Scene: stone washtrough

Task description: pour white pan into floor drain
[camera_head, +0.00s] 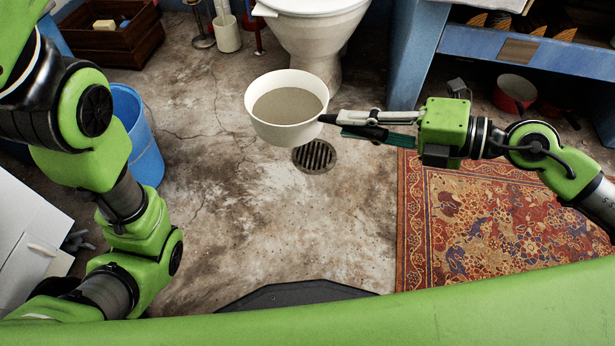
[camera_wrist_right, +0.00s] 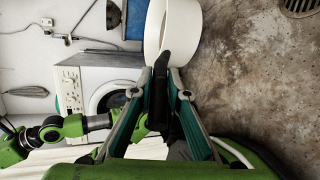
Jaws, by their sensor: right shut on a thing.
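The white pan (camera_head: 287,133) is a round white pan holding murky grey-brown liquid. It looks about level and is held above the floor. My right gripper (camera_head: 335,118) is shut on its dark handle; the right wrist view shows the handle (camera_wrist_right: 164,75) between the fingers and the pan's white outer side (camera_wrist_right: 152,30). The floor drain (camera_head: 314,157) is a round dark slotted grate, just below and right of the pan in the head view. Its edge also shows at the top right of the right wrist view (camera_wrist_right: 298,5). My left arm shows at left, but I cannot make out its gripper.
A white toilet (camera_head: 312,40) stands behind the pan. A blue bucket (camera_head: 140,140) is at left, beside my left arm. A patterned red rug (camera_head: 500,215) lies right of the drain. A blue bench (camera_head: 525,50) with a red pot (camera_head: 515,92) beneath is at right. Floor around the drain is bare.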

